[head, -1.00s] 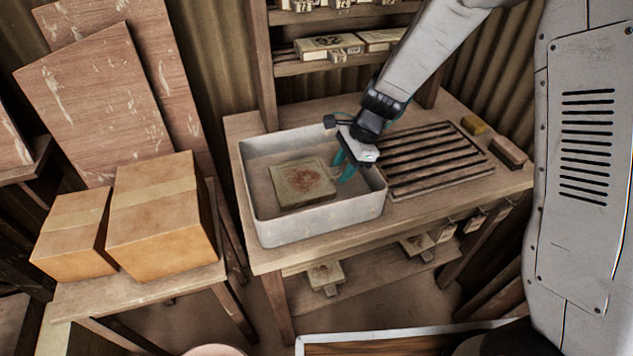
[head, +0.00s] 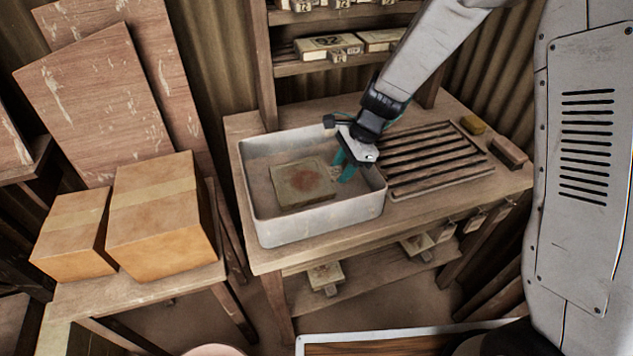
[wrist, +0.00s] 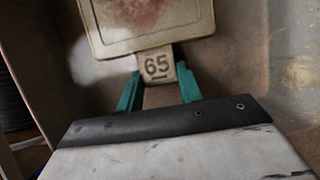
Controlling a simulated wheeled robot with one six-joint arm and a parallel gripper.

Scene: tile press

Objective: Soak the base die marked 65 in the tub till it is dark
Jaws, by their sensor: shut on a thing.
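The base die (head: 302,182) is a flat square block, greyish tan with a reddish stain in its middle. It lies flat inside the grey metal tub (head: 310,228), within the tub's walls; I cannot tell whether it touches the bottom. In the wrist view the die (wrist: 145,25) shows its near edge and a tab (wrist: 157,66) marked 65. My gripper (head: 345,168) reaches into the tub from the right, and its teal fingers (wrist: 160,88) are shut on that tab. The die's face is pale around the stain in the wrist view.
A slatted wooden rack (head: 430,160) stands right of the tub, with a yellow block (head: 473,124) and a brown block (head: 508,152) beyond it. Shelves behind hold a die marked 92 (head: 328,45). Cardboard boxes (head: 160,215) stand on a left bench.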

